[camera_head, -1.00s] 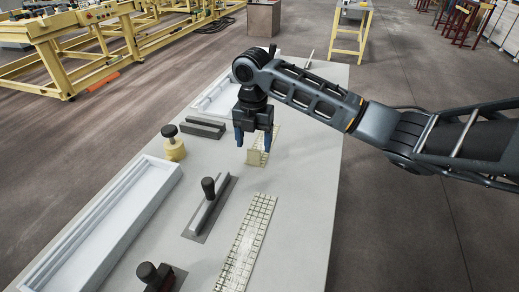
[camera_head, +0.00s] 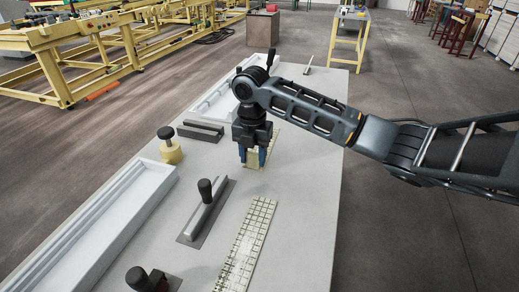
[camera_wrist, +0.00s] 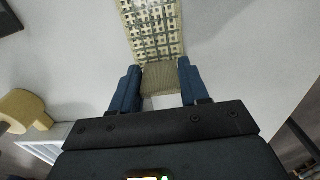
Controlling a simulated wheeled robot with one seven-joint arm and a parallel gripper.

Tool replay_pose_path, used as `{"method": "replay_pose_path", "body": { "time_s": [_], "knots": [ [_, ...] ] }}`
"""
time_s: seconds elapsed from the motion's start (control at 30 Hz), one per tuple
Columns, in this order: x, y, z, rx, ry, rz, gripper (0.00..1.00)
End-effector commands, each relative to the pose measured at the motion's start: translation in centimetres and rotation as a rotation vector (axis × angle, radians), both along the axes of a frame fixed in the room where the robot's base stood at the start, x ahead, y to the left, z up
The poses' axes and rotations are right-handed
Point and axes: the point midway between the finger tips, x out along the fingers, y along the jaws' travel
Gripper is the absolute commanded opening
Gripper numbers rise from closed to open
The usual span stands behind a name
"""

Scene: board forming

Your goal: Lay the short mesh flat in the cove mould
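A pale gridded mesh (camera_head: 270,147) with a plain tan tab (camera_head: 253,161) at its near end lies on the table under my gripper (camera_head: 252,165). In the wrist view, the mesh (camera_wrist: 153,25) runs away from my gripper (camera_wrist: 160,80). The tan tab (camera_wrist: 160,77) is between the blue fingers, which stand apart on either side; contact is unclear. A second gridded mesh (camera_head: 247,243) lies nearer, cut by the frame. A white mould (camera_head: 100,218) lies at the left, and another white mould (camera_head: 213,100) at the far end. I cannot tell which is the cove mould.
A trowel with a black handle (camera_head: 206,208) lies mid-table. A second black-handled tool (camera_head: 150,280) is at the near edge. The table's right side is mostly clear.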

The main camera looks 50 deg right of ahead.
Motion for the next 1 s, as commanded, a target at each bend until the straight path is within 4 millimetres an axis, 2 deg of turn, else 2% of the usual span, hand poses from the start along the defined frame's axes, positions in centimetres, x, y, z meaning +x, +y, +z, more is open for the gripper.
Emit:
{"method": "replay_pose_path", "body": {
  "time_s": [0.03,0.33,0.53,1.0],
  "knots": [
    [0.0,0.0,0.0,0.0,0.0,0.0,0.4],
    [0.0,0.0,0.0,0.0,0.0,0.0,0.12],
    [0.0,0.0,0.6,0.0,0.0,0.0,0.12],
    [0.0,0.0,4.0,0.0,-0.001,0.0,0.12]
  ]
}}
